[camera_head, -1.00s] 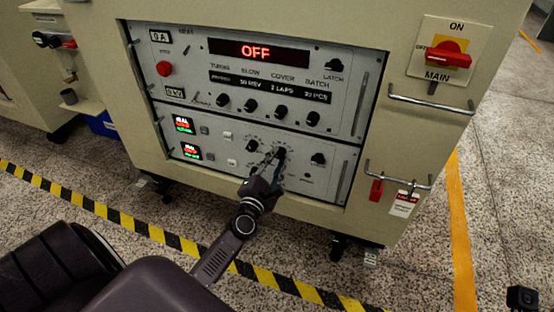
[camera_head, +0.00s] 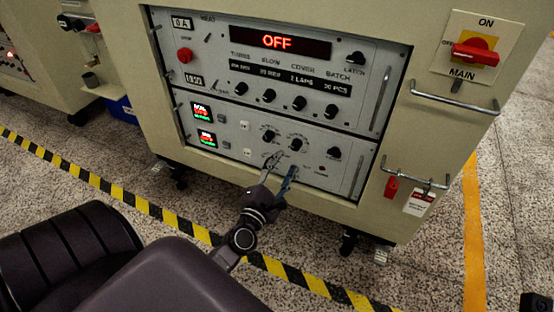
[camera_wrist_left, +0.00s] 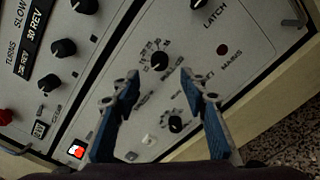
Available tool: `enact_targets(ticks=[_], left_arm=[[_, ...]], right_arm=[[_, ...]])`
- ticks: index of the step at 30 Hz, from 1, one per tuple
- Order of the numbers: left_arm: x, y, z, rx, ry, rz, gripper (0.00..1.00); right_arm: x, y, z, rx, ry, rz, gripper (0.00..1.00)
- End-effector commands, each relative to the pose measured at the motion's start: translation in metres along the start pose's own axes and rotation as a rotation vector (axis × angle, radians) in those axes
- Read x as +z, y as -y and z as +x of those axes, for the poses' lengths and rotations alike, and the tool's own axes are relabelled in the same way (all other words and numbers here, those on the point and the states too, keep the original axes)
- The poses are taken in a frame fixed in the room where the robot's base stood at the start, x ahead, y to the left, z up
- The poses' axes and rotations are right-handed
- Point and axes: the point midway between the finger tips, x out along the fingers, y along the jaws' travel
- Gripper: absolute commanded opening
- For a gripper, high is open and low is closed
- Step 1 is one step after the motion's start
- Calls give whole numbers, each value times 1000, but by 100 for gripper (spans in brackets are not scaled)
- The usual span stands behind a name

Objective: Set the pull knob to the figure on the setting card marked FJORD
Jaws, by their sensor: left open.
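The lower panel (camera_head: 238,125) of the cabinet carries several black knobs. The knob with a numbered scale (camera_head: 295,144) shows in the left wrist view (camera_wrist_left: 160,62), beyond the gap between my fingers; its exact setting is too small to read. Another black knob (camera_head: 268,136) also shows in the wrist view (camera_wrist_left: 176,124). My left gripper (camera_head: 281,170) is open and empty, below these knobs and apart from them. Its two blue-grey fingers (camera_wrist_left: 160,95) frame the panel in the wrist view. A white card (camera_head: 418,203) hangs at the right handle; its writing is not legible. My right gripper is not in view.
The upper panel shows a red OFF display (camera_head: 280,41) and more knobs. A red MAIN switch (camera_head: 476,53) and metal handles (camera_head: 455,101) stand out at the right. A red tag (camera_head: 391,187) hangs beside the card. Striped tape (camera_head: 150,208) crosses the floor.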

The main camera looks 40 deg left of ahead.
Motion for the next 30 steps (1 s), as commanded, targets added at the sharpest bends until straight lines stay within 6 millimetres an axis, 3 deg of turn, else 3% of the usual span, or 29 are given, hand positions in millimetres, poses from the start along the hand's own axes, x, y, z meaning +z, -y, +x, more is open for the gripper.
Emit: enact_targets(ticks=[3,10,30], left_arm=[[-1,1,-22,-2,-1,2,40],[0,0,-46,0,0,1,40],[1,-1,-50,3,2,4,40]], right_arm=[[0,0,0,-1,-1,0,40],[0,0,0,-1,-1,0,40],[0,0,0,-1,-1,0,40]])
